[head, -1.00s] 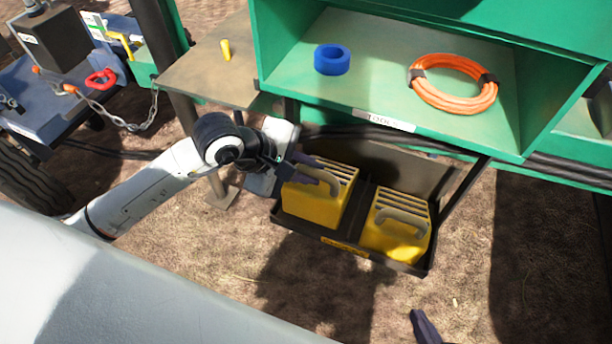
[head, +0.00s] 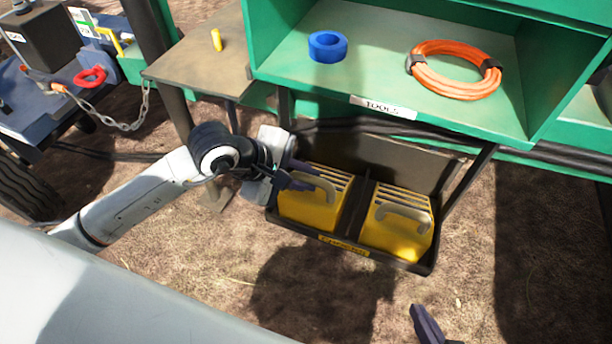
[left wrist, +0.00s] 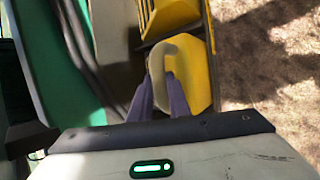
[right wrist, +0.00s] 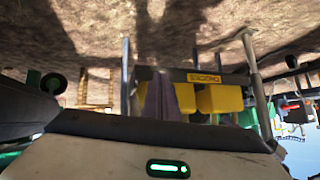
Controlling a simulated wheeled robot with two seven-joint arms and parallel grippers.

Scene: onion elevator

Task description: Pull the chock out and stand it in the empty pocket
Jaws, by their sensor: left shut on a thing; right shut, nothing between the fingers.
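Two yellow chocks with grey handles sit side by side in a dark rack (head: 300,233) under the green shelf, the left chock (head: 308,208) and the right chock (head: 395,238). A divider stands between them, and I see no empty pocket. My left gripper (head: 303,179) is at the left chock's grey handle. In the left wrist view its fingers (left wrist: 160,84) are shut on the handle (left wrist: 160,62), with the yellow body (left wrist: 192,80) beside it. My right gripper (head: 426,322) shows only partly at the bottom of the head view. In the right wrist view its fingers (right wrist: 163,95) are shut and empty.
The green shelf (head: 480,125) overhangs the rack and holds a blue roll (head: 328,46) and an orange coil (head: 455,70). A brown side table (head: 195,65) with a small yellow item (head: 217,40) stands left. Open dirt ground lies in front of the rack.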

